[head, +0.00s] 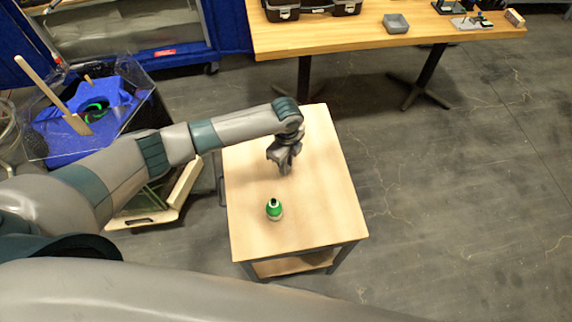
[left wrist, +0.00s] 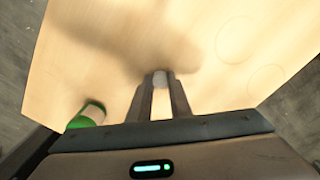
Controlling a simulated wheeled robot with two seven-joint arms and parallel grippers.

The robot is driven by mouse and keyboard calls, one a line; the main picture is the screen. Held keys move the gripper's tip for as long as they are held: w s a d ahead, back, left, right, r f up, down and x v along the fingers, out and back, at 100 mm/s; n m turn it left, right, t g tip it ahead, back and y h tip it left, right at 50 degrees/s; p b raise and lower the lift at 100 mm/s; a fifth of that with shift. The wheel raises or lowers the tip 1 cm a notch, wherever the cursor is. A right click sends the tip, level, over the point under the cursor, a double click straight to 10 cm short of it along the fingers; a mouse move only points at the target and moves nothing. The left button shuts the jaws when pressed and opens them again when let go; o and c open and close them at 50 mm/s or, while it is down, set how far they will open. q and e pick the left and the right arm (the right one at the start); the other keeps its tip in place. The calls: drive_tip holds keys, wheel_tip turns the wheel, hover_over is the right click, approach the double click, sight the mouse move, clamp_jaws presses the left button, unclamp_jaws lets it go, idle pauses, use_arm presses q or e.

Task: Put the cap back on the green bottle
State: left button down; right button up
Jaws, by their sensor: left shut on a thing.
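The green bottle (head: 274,209) stands upright on the small wooden table (head: 318,200), towards its front edge. Its top looks dark in the head view. The bottle also shows at the lower left of the left wrist view (left wrist: 88,115), partly hidden by my gripper body. My left gripper (head: 285,168) is above the table, behind the bottle and apart from it. My right gripper is not in view.
A long workbench (head: 420,38) with black cases and a grey bin (head: 396,23) stands at the back. A clear box (head: 60,150) with blue cloth is at the left. The small table's right side is bare.

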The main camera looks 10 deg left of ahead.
use_arm(q)
drive_tip(key=shift+r, duration=0.4)
wheel_tip(320, 180, up, 2)
drive_tip(key=shift+r+b, duration=0.15)
drive_tip(key=shift+b, duration=0.5)
drive_tip(key=s+d+r+b, duration=0.2)
drive_tip(key=s+d+r, duration=0.5)
drive_tip(key=d, duration=0.1)
drive_tip(key=shift+s+d+r+b, duration=0.2)
drive_tip(key=shift+s+d+b, duration=0.15)
drive_tip(key=shift+s+b, duration=0.05)
drive_tip(key=shift+a, duration=0.1)
drive_tip(key=s+a+n, duration=0.3)
drive_tip(key=a+n, duration=0.6)
drive_tip(key=n, duration=0.2)
drive_tip(key=s+a+n+b, duration=0.1)
drive_tip(key=s+a+n, duration=0.2)
drive_tip(key=a+n, duration=0.5)
drive_tip(key=shift+s+a+r+n, duration=0.2)
drive_tip(key=shift+s+a+n, duration=0.15)
drive_tip(key=shift+n, duration=1.35)
